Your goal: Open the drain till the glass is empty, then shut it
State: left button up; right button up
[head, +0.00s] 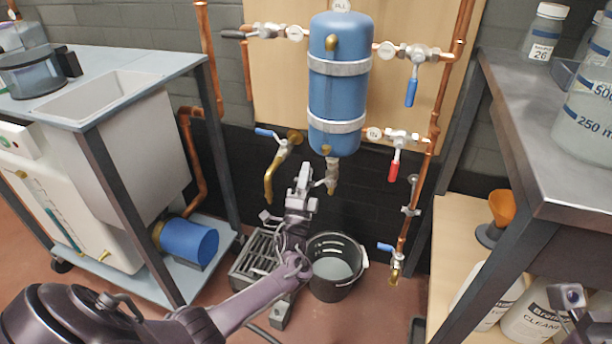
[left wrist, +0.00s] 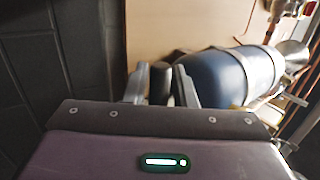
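A blue tank (head: 337,85) with two pale bands hangs on the wooden wall panel. Its brass drain fitting (head: 331,176) points down from its underside. No sight glass or level can be made out. My left gripper (head: 304,178) is just left of the fitting, below the tank; contact cannot be told. In the left wrist view its two dark-padded fingers (left wrist: 172,86) are close together, with the tank (left wrist: 225,78) beyond them lying sideways in the picture. Whether they grip anything is unclear. Part of my right gripper (head: 572,300) shows at the lower right edge.
A black bucket (head: 318,290) with greyish contents stands on the floor under the tank. A blue-handled tap (head: 270,170) is left of the fitting. Red-handled (head: 394,168) and blue-handled (head: 411,92) valves are to the right. A grey bench (head: 505,105) stands right, a sink unit (head: 175,62) left.

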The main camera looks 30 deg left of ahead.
pick_arm(q)
jog(key=shift+f, duration=0.1)
jog(key=p+v, duration=0.1)
jog(key=v, duration=0.6)
jog(key=shift+s+d+f, duration=0.15)
jog(key=shift+s, duration=0.15)
